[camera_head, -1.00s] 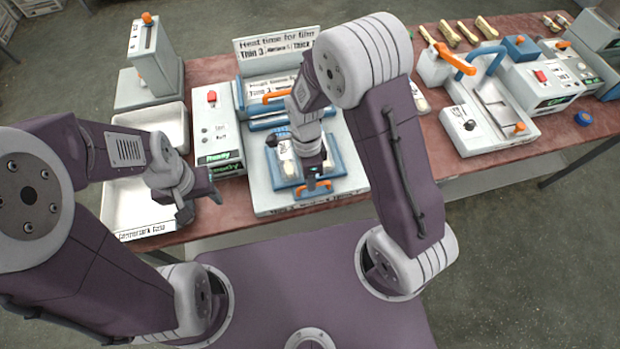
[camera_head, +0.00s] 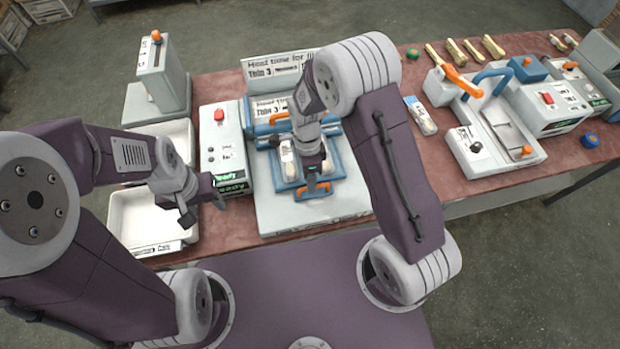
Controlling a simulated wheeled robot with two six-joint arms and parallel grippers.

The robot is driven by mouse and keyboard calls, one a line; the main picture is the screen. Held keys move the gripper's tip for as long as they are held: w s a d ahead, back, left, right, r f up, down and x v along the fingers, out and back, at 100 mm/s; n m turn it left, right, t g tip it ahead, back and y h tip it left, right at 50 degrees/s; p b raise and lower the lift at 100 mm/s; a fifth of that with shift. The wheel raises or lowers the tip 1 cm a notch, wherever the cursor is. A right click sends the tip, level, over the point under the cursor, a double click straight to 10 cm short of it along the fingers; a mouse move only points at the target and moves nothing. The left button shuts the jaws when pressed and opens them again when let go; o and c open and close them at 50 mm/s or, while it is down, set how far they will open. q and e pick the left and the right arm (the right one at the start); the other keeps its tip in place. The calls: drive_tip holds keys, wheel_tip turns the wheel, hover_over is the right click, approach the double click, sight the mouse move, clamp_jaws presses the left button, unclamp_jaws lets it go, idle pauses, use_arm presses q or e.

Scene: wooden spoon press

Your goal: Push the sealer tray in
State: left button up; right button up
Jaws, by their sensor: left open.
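The sealer tray (camera_head: 338,168) is a blue frame with an orange front handle (camera_head: 315,199), lying on the white base of the sealer (camera_head: 275,213). Pale packs (camera_head: 288,165) lie in it. Its back edge is close to the blue sealing part with an orange bar (camera_head: 279,118). My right gripper (camera_head: 312,186) points down at the tray's front, at or just behind the handle; its fingers are too dark and small to read. My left gripper (camera_head: 204,206) is open and empty, over the gap between the white bin and the control box, left of the tray.
A control box (camera_head: 207,150) with a red button and green display stands left of the sealer. White bins (camera_head: 125,215) lie further left. A second machine (camera_head: 480,155) and a pack (camera_head: 424,118) are at right.

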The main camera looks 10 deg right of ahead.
drive_tip(key=shift+s, duration=0.1)
drive_tip(key=shift+r, duration=0.35)
wheel_tip(320, 180, up, 8)
drive_tip(key=w, duration=0.1)
drive_tip(key=shift+w+r, duration=0.15)
drive_tip(key=shift+w, duration=0.25)
